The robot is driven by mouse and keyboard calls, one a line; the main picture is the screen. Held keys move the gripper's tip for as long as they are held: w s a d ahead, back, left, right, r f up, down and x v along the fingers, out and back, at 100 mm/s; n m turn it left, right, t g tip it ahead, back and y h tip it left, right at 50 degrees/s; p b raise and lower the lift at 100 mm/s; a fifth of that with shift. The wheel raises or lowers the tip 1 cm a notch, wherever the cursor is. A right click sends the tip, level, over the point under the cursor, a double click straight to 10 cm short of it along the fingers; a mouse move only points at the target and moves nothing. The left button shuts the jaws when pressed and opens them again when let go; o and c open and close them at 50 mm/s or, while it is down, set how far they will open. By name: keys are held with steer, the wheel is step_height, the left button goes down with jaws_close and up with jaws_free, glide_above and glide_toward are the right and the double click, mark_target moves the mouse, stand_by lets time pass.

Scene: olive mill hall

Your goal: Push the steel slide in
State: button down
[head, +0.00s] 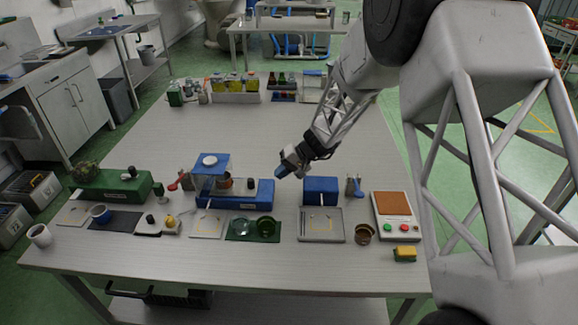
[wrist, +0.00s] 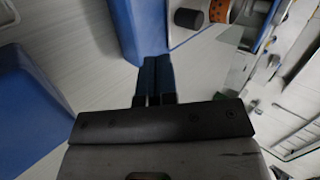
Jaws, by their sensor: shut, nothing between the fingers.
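My gripper (head: 283,171) is shut and empty above the bench, between a long blue device (head: 240,193) and a blue block (head: 321,190). In the wrist view its dark blue fingertips (wrist: 153,68) are together over bare bench, with a blue body close beyond them. The blue device carries a black knob (head: 251,183) and a copper-coloured cup (head: 226,181). The knob also shows in the wrist view (wrist: 188,18), beside an orange-brown cup (wrist: 219,10). I cannot clearly make out the steel slide in either view.
In front of the blue block lies a grey tray (head: 301,231). A green mat with glass dishes (head: 242,230) lies left of it, and a scale with a brown top (head: 394,204) stands right. The bench behind my gripper is clear up to the bottle rack (head: 236,98).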

mark_target(250, 179)
steer(key=a, duration=0.1)
steer(key=a+f, duration=0.2)
steer(key=a, duration=0.1)
steer(key=shift+s+f, duration=0.1)
steer(key=shift+s, duration=0.25)
steer(key=shift+s+a, duration=0.15)
steer(key=shift+a, duration=1)
steer(key=shift+a, duration=2.25)
